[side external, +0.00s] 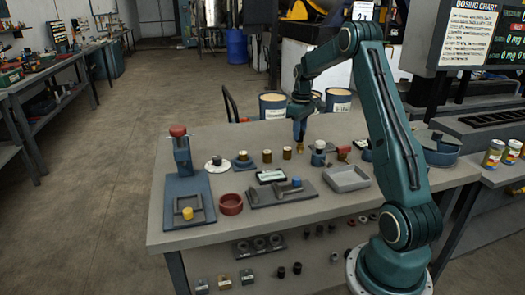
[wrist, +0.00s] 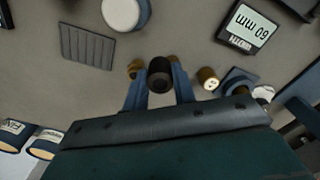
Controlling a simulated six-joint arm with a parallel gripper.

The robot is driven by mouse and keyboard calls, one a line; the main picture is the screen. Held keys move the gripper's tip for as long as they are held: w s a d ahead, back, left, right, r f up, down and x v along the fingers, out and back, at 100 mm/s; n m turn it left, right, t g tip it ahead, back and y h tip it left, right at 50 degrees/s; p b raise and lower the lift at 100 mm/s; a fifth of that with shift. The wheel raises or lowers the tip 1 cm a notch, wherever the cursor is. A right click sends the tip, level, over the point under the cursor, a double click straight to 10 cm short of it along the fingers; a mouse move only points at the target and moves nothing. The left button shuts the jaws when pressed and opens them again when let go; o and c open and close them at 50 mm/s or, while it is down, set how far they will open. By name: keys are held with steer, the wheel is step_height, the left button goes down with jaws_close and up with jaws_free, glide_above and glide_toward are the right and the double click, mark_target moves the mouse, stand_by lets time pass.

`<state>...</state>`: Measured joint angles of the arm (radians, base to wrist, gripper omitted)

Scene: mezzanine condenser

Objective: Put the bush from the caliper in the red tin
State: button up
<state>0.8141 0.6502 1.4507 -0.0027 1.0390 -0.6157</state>
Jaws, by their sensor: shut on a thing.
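The red tin (side external: 231,209) stands open on the bench, left of the grey caliper (side external: 270,197) with its blue knob. The caliper's display (side external: 270,176) stands behind it; in the wrist view the display (wrist: 247,26) reads 60 mm. I see no bush clearly between the caliper's jaws. My gripper (side external: 300,140) is over the back of the bench, behind and right of the caliper. In the wrist view my gripper (wrist: 160,90) is shut on a dark brown round-ended piece (wrist: 160,70), seemingly a bush. Its lower end is hidden, so I cannot tell whether it touches the bench.
Brass pieces (side external: 267,156) (side external: 287,153) stand in the back row, close left of my gripper. A blue piece with a pale top (side external: 319,146) stands close right. A grey tray (side external: 348,187) is at front right. A blue press (side external: 183,180) stands at far left.

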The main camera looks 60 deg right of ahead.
steer(key=shift+f, duration=1.7)
steer(key=shift+f, duration=2.1)
steer(key=shift+f, duration=0.15)
steer(key=o, duration=1)
